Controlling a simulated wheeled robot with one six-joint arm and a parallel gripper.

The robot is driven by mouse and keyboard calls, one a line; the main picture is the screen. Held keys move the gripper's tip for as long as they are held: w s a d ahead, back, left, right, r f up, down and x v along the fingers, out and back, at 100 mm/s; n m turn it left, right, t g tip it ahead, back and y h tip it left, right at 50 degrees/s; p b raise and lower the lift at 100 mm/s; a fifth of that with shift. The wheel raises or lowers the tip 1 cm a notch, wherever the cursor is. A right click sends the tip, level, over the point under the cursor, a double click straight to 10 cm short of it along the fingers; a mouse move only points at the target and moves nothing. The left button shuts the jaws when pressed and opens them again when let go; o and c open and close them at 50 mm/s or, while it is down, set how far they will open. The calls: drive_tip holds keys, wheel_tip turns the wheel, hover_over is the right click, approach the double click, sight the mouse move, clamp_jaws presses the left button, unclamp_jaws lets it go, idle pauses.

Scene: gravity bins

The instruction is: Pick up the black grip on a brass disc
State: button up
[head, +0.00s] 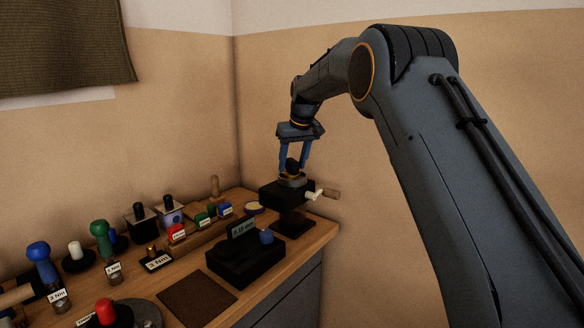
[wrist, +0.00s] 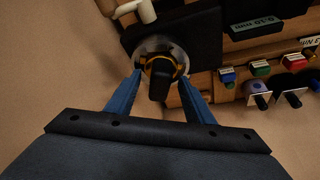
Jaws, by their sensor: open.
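The black grip (wrist: 159,84) stands on a brass disc (wrist: 176,62) in a round grey metal seat (wrist: 147,46) in the wrist view. In the head view the black grip (head: 292,165) shows on top of a dark stand (head: 284,194) at the back corner of the bench. My gripper (head: 293,171) points down over it, open, with one blue finger on each side of the grip. In the wrist view my gripper (wrist: 161,79) has its fingertips beside the disc. I cannot tell whether they touch it.
A crank handle (head: 326,194) sticks out right of the stand. A black box with a small display (head: 243,229) stands in front. Several coloured grips, such as the green one (head: 101,231), and labelled blocks fill the left of the wooden bench. Walls lie close behind.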

sight(292, 160)
drive_tip(key=shift+w+a+f, duration=0.1)
drive_tip(key=shift+w+f, duration=0.1)
drive_tip(key=shift+f, duration=0.45)
drive_tip(key=c, duration=1)
wheel_tip(292, 160, up, 10)
drive_tip(key=shift+f+b, duration=0.1)
drive_tip(key=shift+b, duration=1)
drive_tip(key=shift+c, duration=0.2)
drive_tip(key=shift+r+n+p, duration=0.2)
drive_tip(key=shift+n+p, duration=0.15)
drive_tip(key=shift+n, duration=0.15)
drive_tip(key=shift+f+n+g+y+p, duration=0.2)
drive_tip(key=shift+n+g+y+p, duration=0.25)
drive_tip(key=shift+n+p, duration=0.9)
drive_tip(key=shift+f+n+g+y+p, duration=0.2)
drive_tip(key=shift+n+y+p, duration=0.35)
drive_tip(key=shift+n+p, duration=0.8)
drive_tip(key=o, duration=1.5)
